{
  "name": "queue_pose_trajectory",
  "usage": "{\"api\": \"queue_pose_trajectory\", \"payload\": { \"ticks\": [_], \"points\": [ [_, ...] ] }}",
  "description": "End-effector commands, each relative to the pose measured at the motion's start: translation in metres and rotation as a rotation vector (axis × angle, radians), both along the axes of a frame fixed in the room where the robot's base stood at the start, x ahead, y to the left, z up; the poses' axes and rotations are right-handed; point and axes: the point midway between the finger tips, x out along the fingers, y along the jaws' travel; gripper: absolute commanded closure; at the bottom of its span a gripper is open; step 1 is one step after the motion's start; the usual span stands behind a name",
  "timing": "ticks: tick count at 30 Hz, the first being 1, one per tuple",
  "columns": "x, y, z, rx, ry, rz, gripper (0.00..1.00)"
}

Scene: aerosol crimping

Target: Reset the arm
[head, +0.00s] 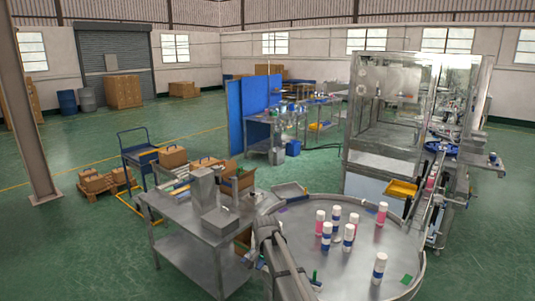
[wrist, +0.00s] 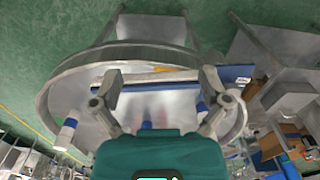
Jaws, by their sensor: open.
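In the head view a grey arm link of mine crosses the lower middle, over the left edge of the round table (head: 345,285), and the gripper is not visible there. A white can with a blue band (wrist: 66,133) stands at the left in the wrist view. Other cans are partly hidden behind the gripper body.
Several white cans with blue bands (head: 380,268) and pink cans (head: 382,213) stand upright on the round table. A steel workbench (head: 180,215) with boxes is left of it. A glass-walled machine (head: 385,120) stands behind. Green floor is free at the far left.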

Motion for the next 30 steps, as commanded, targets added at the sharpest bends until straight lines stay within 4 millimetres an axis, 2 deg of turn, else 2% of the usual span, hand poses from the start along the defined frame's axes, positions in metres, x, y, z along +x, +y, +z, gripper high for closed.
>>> {"api": "queue_pose_trajectory", "payload": {
  "ticks": [1,5,8,18,24,30],
  "points": [
    [-0.011,-0.009,-0.008,0.0,0.0,0.014,0.05],
    [-0.03,-0.031,-0.02,0.0,0.0,0.064,0.05],
    [-0.053,-0.052,-0.033,-0.001,0.001,0.115,0.05],
    [-0.161,-0.138,-0.089,-0.001,0.001,0.37,0.05],
    [-0.209,-0.167,-0.111,-0.001,0.001,0.491,0.05],
    [-0.225,-0.178,-0.117,-0.001,0.001,0.545,0.05]
  ]
}}
